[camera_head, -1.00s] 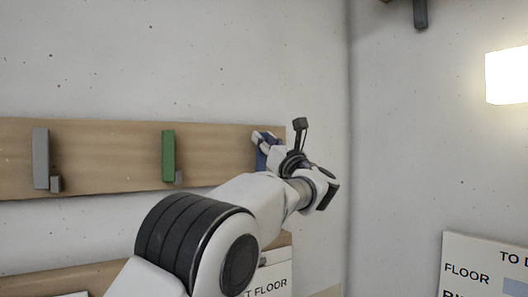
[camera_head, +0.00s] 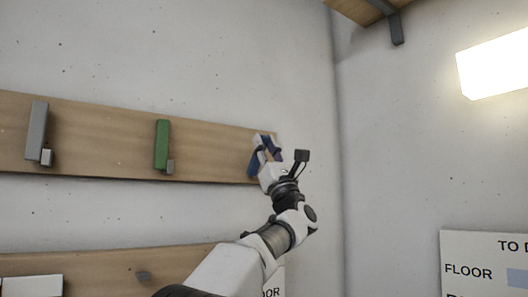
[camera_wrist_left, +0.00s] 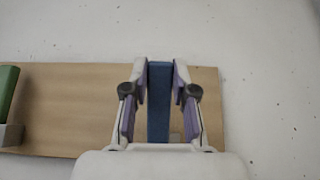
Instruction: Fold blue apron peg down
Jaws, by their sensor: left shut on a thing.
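The blue peg (camera_head: 253,163) is at the right end of the upper wooden board, largely covered by my gripper in the head view. In the left wrist view the blue peg (camera_wrist_left: 159,100) stands between the two fingers, seen along its length. My left gripper (camera_head: 266,146) is at the peg with its fingers on either side of it, shut on it. In the left wrist view the gripper (camera_wrist_left: 160,75) has its fingertips near the peg's top end. My right gripper is in neither view.
A green peg (camera_head: 161,145) and a grey peg (camera_head: 36,131) are on the same wooden board (camera_head: 100,135), to the left. A lower board (camera_head: 110,270) runs beneath. A bright lamp (camera_head: 495,67), a bracketed shelf (camera_head: 358,8) and a sign (camera_head: 490,255) are at the right.

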